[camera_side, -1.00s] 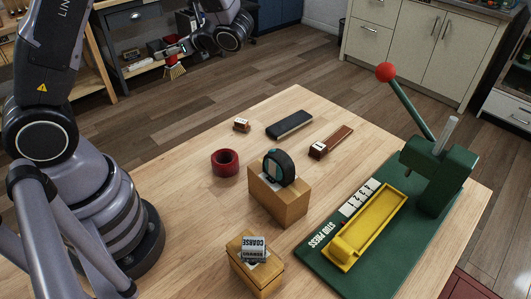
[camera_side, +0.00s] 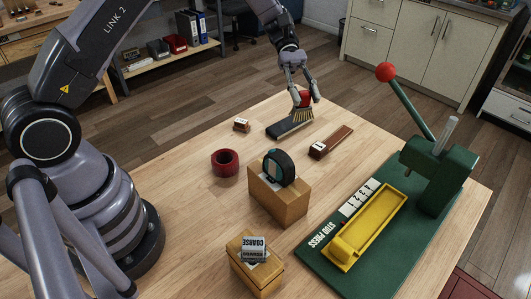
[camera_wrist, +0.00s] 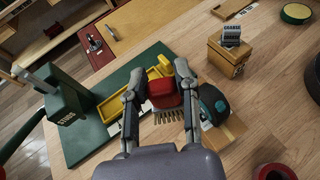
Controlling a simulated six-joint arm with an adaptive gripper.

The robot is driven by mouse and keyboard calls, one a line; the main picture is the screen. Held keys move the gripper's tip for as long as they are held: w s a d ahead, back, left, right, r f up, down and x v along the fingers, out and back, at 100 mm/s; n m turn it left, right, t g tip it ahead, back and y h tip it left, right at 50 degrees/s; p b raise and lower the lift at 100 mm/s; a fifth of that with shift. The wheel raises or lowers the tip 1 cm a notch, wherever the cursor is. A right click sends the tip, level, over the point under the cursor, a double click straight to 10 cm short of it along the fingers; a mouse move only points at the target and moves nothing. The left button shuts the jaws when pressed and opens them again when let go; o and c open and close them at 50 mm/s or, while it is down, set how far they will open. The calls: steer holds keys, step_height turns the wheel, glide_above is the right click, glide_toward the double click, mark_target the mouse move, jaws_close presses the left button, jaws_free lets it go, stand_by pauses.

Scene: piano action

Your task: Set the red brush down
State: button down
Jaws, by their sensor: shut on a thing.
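The red brush (camera_side: 304,99) has a red handle and pale bristles pointing down. In the side view it is at the far end of the table, above or at the dark flat block (camera_side: 289,125); I cannot tell whether the bristles touch anything. My gripper (camera_side: 306,93) is shut on the brush from above. In the wrist view the brush (camera_wrist: 164,94) sits between the two fingers of my gripper (camera_wrist: 160,88), bristles toward the bottom of the picture.
A brown block with a white label (camera_side: 331,142) lies right of the dark block. The green press (camera_side: 437,172) with a yellow tray (camera_side: 369,228) is at right.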

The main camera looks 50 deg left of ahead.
steer(key=w+d+r+n+t+h, duration=0.1)
steer(key=w+d+r+n+t, duration=0.15)
steer(key=w, duration=0.25)
steer(key=w+d+r+n+t+h, duration=0.1)
steer(key=w+d+r+n+t, duration=0.15)
steer(key=w+t, duration=0.2)
steer(key=shift+n+g, duration=0.3)
steer(key=shift+g, duration=0.1)
steer(key=shift+a+f, duration=0.2)
steer(key=shift+f, duration=13.5)
steer(key=shift+f, duration=0.1)
steer(key=c, duration=0.8)
jaws_free()
